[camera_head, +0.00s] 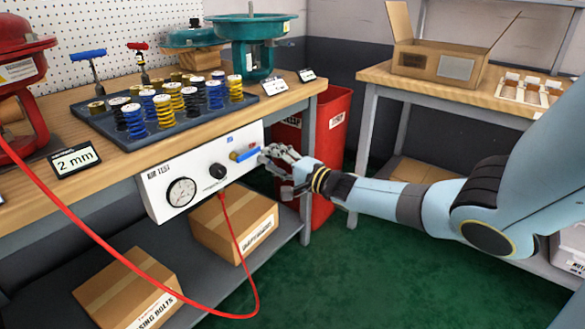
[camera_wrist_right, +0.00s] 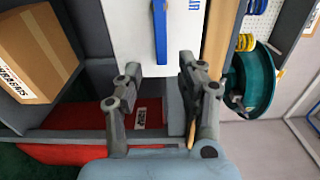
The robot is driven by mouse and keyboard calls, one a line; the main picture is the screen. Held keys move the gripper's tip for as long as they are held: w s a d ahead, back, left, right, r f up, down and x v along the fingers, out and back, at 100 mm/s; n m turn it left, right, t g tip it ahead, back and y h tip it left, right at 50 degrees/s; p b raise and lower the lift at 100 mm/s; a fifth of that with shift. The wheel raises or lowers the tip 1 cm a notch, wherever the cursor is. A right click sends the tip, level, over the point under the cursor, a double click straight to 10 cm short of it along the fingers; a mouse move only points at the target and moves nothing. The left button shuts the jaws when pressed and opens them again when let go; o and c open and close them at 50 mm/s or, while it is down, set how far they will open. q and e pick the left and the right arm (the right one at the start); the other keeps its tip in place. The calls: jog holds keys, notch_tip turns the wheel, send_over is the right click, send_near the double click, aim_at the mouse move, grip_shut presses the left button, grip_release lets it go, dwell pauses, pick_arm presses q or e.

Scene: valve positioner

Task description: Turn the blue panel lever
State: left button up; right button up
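The blue panel lever (camera_head: 247,155) sticks out from the right part of the white air test panel (camera_head: 160,187) under the bench edge. It lies nearly level, pointing right in the head view. In the right wrist view the lever (camera_wrist_right: 160,32) runs down from the panel's top edge, its end near the gap between my fingers. My right gripper (camera_head: 272,156) is at the lever's free end. In the wrist view my right gripper (camera_wrist_right: 158,72) is open, with space on both sides of the lever. I cannot tell if they touch. My left gripper is not in view.
The panel also has a gauge (camera_head: 181,192) and a black knob (camera_head: 217,171), with a red hose (camera_head: 240,240) hanging below. A red bin (camera_head: 335,125) stands right behind my gripper. A spring tray (camera_head: 165,105) sits on the bench above; cardboard boxes (camera_head: 235,225) are below.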

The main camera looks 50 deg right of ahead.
jog(key=s, duration=0.7)
jog(key=shift+d, duration=0.25)
jog(key=s+a+f+n+g+h, duration=0.1)
jog(key=s+a+f+g, duration=0.2)
jog(key=s+f, duration=0.65)
jog(key=s+a+f+n+g, duration=0.1)
jog(key=s+a+f+g, duration=0.25)
jog(key=s+f, duration=0.55)
jog(key=s+a+f+n+g+h, duration=0.1)
jog(key=s+a+f+g, duration=0.25)
jog(key=s+f, duration=0.6)
jog(key=s+a+f+n+g, duration=0.2)
jog(key=s+f+n, duration=0.1)
jog(key=s+n, duration=0.2)
jog(key=s+a+f+n+g, duration=0.2)
jog(key=s+f+n+g, duration=0.1)
jog(key=s, duration=0.7)
jog(key=s+a+f+n+g, duration=0.2)
jog(key=s+a+f+n, duration=0.1)
jog(key=s+n, duration=0.3)
jog(key=shift+s+f+n+g, duration=0.3)
jog(key=shift+s+f, duration=0.3)
jog(key=shift+s, duration=0.45)
